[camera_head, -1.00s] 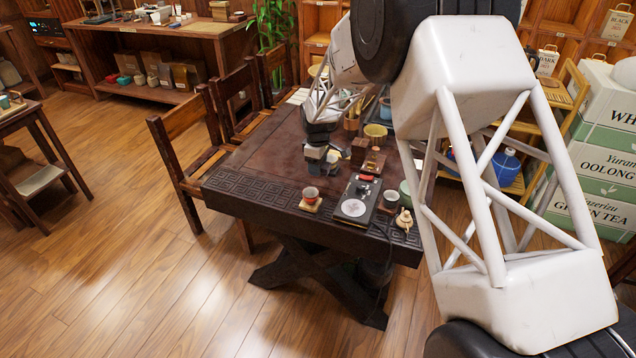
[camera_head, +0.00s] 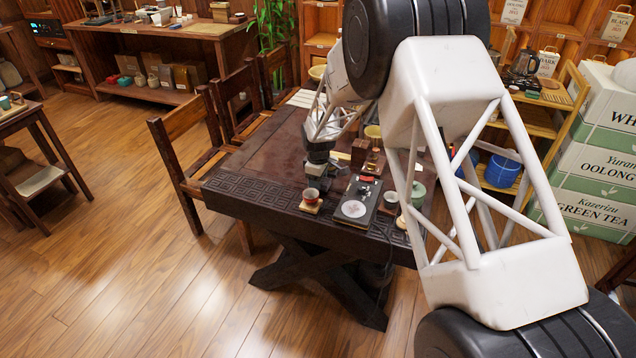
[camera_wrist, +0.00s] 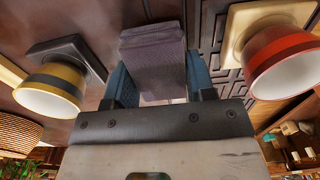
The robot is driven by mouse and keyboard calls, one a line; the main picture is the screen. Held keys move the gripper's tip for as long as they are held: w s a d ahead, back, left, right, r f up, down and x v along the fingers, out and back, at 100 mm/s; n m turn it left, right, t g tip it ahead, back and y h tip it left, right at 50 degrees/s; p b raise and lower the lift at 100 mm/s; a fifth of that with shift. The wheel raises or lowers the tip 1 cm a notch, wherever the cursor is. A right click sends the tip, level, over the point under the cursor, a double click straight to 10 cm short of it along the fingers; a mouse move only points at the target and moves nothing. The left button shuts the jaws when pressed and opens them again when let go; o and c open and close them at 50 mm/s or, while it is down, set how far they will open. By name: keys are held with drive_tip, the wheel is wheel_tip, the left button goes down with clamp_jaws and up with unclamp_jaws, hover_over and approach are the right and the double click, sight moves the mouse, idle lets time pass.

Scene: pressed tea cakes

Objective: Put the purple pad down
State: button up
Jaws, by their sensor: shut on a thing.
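The purple pad (camera_wrist: 153,50), a dull greyish-purple block, is between the two blue fingers of my gripper (camera_wrist: 158,82) in the wrist view. The fingers are shut on its sides. In the head view my gripper (camera_head: 317,180) is low over the near part of the dark table (camera_head: 262,150), just behind the red cup. The pad cannot be made out there. I cannot tell whether its underside touches the table.
A red cup (camera_wrist: 285,62) on a pale coaster (camera_wrist: 240,22) is close at right in the wrist view. A yellow cup (camera_wrist: 50,90) on a dark coaster (camera_wrist: 72,50) is at left. A black device (camera_head: 356,203) with a white disc lies right of the red cup (camera_head: 310,195).

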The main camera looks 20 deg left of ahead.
drive_tip(key=shift+f, duration=0.4)
drive_tip(key=shift+f, duration=0.1)
drive_tip(key=o, duration=1)
drive_tip(key=shift+c, duration=0.2)
wheel_tip(320, 180, up, 12)
drive_tip(key=shift+r, duration=0.2)
idle(0.7)
